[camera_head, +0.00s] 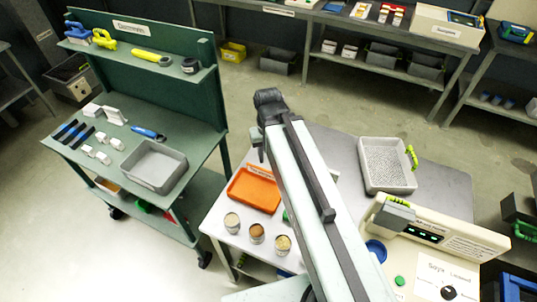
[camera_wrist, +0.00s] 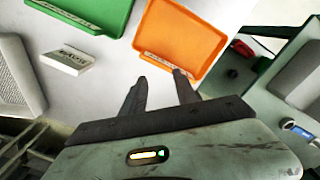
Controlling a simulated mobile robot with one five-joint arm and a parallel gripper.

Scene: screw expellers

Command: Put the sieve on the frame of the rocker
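The sieve (camera_head: 386,166) is a shallow grey tray with a perforated floor and a yellow-green handle on its right side. It sits on the grey right part of the table in the head view. A grey perforated surface at the left edge of the wrist view (camera_wrist: 14,70) may be part of it. I cannot clearly identify the rocker's frame; a cream machine (camera_head: 456,237) with a green display stands in front of the sieve. My gripper (camera_wrist: 160,80) is open and empty above the white tabletop, close to the orange tray. My arm hides it in the head view.
The wrist view shows a green tray (camera_wrist: 100,12) and a white label block (camera_wrist: 67,60). A green workbench (camera_head: 190,120) stands left, across a floor gap.

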